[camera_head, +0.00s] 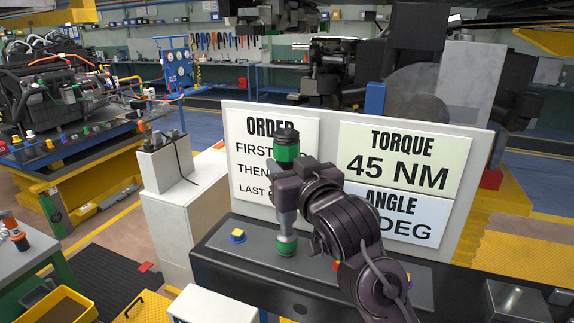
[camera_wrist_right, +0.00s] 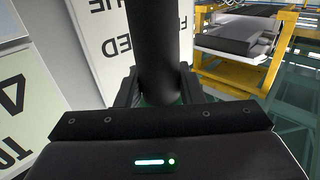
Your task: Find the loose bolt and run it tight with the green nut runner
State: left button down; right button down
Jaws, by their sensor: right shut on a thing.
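My right gripper (camera_head: 287,190) is shut on the green nut runner (camera_head: 286,152), which stands upright with a black top, green bands and a grey lower shaft. Its green lower end (camera_head: 286,247) is over the dark fixture (camera_head: 215,248); whether it touches a bolt there is hidden. In the right wrist view, the runner's black body (camera_wrist_right: 155,45) rises between the fingers (camera_wrist_right: 157,90). A yellow-topped bolt with a blue collar (camera_head: 237,236) sits on the fixture to the left. A red piece (camera_head: 336,265) shows partly behind my right arm. Which bolt is loose cannot be told. My left gripper is out of view.
A white board with order, torque and angle signs (camera_head: 330,122) stands close behind the runner. A white cabinet (camera_head: 180,215) stands to the left. An orange-and-dark tool (camera_head: 14,226) is on the green bench at far left. A grey box (camera_head: 516,300) is at right.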

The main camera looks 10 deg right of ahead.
jog(key=shift+f, duration=0.25)
dwell(0.6)
jog(key=shift+r, duration=0.15)
dwell(0.6)
jog(key=shift+s+f, duration=0.1)
jog(key=shift+f, duration=0.6)
dwell(2.9)
